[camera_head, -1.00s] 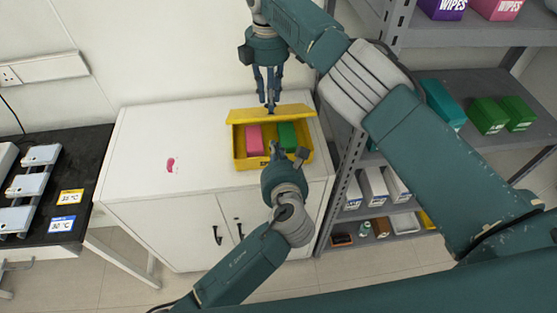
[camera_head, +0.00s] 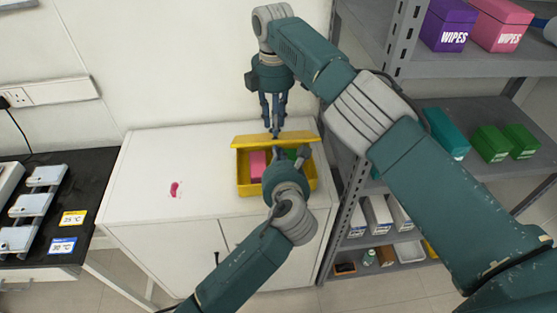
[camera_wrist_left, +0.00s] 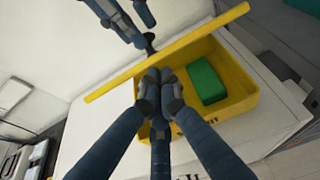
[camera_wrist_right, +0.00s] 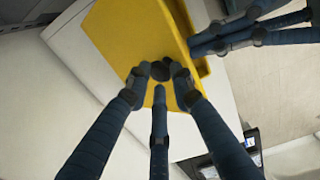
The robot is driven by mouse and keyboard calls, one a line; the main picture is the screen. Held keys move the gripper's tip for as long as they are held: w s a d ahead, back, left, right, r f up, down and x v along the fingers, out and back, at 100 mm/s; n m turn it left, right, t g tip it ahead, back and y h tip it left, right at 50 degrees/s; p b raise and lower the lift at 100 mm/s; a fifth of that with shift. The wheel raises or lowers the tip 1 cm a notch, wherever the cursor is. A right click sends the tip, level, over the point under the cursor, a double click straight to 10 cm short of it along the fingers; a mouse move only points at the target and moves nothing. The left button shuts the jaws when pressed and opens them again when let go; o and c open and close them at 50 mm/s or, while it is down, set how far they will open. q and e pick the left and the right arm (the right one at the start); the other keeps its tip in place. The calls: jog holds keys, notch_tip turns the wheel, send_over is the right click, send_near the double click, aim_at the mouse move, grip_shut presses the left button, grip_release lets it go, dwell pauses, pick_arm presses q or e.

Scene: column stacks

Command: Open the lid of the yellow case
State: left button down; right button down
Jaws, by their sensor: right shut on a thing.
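The yellow case (camera_head: 242,187) stands on the white cabinet, with a pink block (camera_head: 257,166) and a green block (camera_wrist_left: 206,82) inside. Its yellow lid (camera_head: 250,142) is raised at the back and seen nearly edge-on in the head view; it fills much of the right wrist view (camera_wrist_right: 125,35). My right gripper (camera_head: 276,132) is behind the lid, shut on it; a dark part shows between its fingertips. My left gripper (camera_head: 290,155) is over the case opening.
A grey shelf (camera_head: 385,70) with boxes stands close on the right. A black table (camera_head: 85,190) is at the left. The wall is close behind.

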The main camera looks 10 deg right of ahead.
jog(key=c, duration=1.8)
grip_release()
jog(key=shift+d+f, duration=0.25)
jog(key=shift+f, duration=0.35)
jog(key=shift+c, duration=0.2)
jog(key=o, duration=0.4)
jog(key=shift+w+f, duration=0.15)
jog(key=shift+w, duration=0.05)
jog(key=shift+o, duration=0.2)
jog(key=shift+w+a+f, duration=0.1)
jog(key=shift+w+f, duration=0.05)
jog(key=shift+w, duration=0.2)
pick_arm(q)
jog(key=shift+w+r, duration=0.2)
jog(key=shift+w, duration=0.55)
jog(key=shift+w+f, duration=0.1)
jog(key=shift+f, duration=0.15)
pick_arm(e)
jog(key=shift+w+a, duration=0.1)
jog(key=shift+w, duration=0.05)
pick_arm(q)
jog(key=shift+d+f, duration=0.1)
